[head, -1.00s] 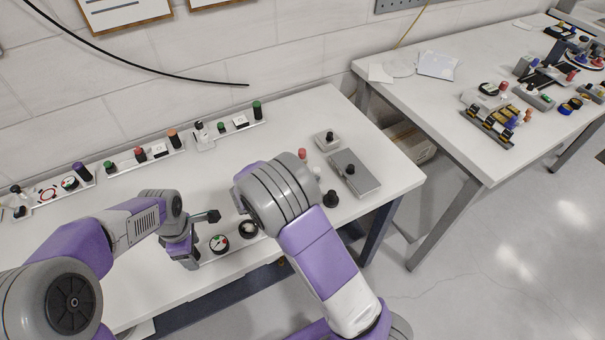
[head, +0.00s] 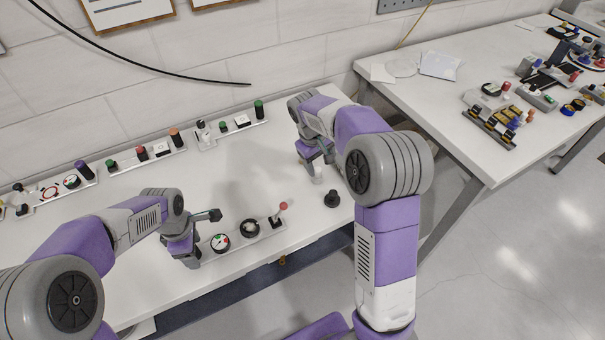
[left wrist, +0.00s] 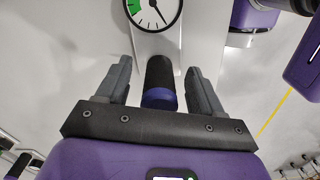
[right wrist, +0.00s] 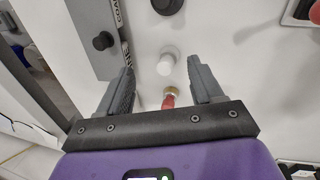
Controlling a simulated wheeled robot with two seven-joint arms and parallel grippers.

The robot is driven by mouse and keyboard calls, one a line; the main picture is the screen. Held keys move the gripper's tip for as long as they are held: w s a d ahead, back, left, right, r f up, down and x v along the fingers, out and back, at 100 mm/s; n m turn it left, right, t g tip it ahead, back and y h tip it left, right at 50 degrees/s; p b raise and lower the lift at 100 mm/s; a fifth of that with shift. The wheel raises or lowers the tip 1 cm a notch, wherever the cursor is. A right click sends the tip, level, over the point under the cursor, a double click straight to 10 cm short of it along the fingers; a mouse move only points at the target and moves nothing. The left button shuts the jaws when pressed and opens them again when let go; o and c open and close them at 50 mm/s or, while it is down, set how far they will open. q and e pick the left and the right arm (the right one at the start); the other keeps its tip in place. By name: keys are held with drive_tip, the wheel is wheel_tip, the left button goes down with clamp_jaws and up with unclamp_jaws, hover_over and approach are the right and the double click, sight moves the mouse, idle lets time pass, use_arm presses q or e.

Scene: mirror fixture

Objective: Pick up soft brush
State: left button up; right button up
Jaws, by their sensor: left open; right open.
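In the right wrist view, a small red piece with a brass-coloured collar (right wrist: 170,97) lies between my right gripper's fingers; it may be the soft brush, but I cannot tell for sure. A white cylinder (right wrist: 166,66) stands just beyond it and also shows in the head view (head: 317,174). My right gripper (right wrist: 160,82) is open above them, and I see no grip on either. The head view hides the red piece behind my right arm. My left gripper (left wrist: 158,72) is open, its fingers either side of a black cylinder with a blue-purple collar (left wrist: 160,80).
A grey box with a black knob (right wrist: 92,45) is left of the right gripper. A black knob (head: 332,199) stands near the table edge. Gauges (head: 220,242) and a red-balled lever (head: 282,207) are on the front strip. Several parts line the back rail (head: 160,150).

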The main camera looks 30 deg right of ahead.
sight(318, 169)
drive_tip(key=r+m+y, duration=0.1)
drive_tip(key=w+r+m+t+y, duration=0.1)
drive_tip(key=r+m, duration=0.1)
drive_tip(key=shift+w+d+r, duration=0.1)
drive_tip(key=shift+w+d, duration=0.05)
drive_tip(key=shift+f+m, duration=0.25)
drive_tip(key=shift+m, duration=0.05)
drive_tip(key=f, duration=0.5)
drive_tip(key=shift+w+d+f, duration=0.1)
drive_tip(key=shift+w+f, duration=0.05)
drive_tip(key=shift+w, duration=0.25)
drive_tip(key=shift+w+d+f, duration=0.1)
drive_tip(key=shift+w+f, duration=0.05)
drive_tip(key=shift+f, duration=1.35)
drive_tip(key=shift+w+d+f, duration=0.1)
drive_tip(key=shift+f, duration=1.35)
drive_tip(key=c, duration=1.2)
wheel_tip(318, 169, up, 10)
drive_tip(key=shift+r, duration=0.1)
